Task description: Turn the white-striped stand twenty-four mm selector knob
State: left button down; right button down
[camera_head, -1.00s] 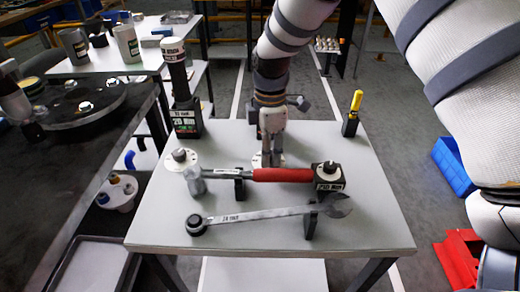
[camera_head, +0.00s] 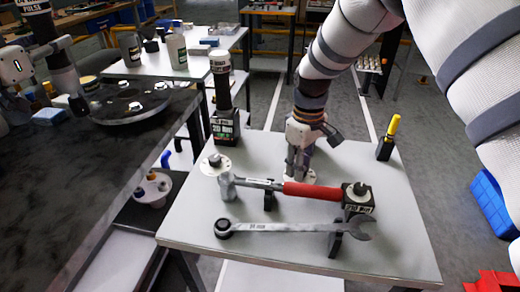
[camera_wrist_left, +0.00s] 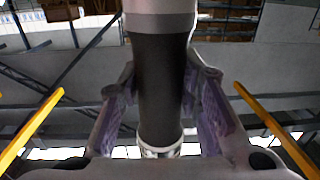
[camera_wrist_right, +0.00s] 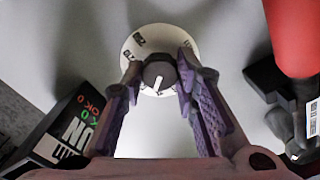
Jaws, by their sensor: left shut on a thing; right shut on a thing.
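The selector knob (camera_wrist_right: 158,74) is dark with a white stripe and sits on a round white dial (camera_wrist_right: 135,45). In the right wrist view its stripe points toward the bottom of the picture. My right gripper (camera_wrist_right: 160,82) is shut on the knob, one finger on each side; in the head view this gripper (camera_head: 299,168) reaches down to the table and hides the knob, with the dial's edge (camera_head: 328,177) showing. My left gripper (camera_head: 38,78) is at the far left over the dark bench, shut on a dark cylindrical tool (camera_wrist_left: 160,80) with a pale upper part.
A red-handled hammer (camera_head: 312,190) lies on a rest close in front of my right gripper, and a wrench (camera_head: 285,227) lies nearer. A labelled black block (camera_head: 225,127) with a tall tool stands left. A yellow-handled tool (camera_head: 393,125) stands right. The table's (camera_head: 390,250) front right is bare.

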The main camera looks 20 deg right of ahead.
jog(key=m, duration=1)
jog(key=shift+m, duration=0.4)
dwell(0.4)
jog(key=c, duration=1.3)
grip_release()
jog(key=shift+r, duration=0.15)
notch_tip(320, 180, up, 12)
jog(key=shift+f, duration=0.1)
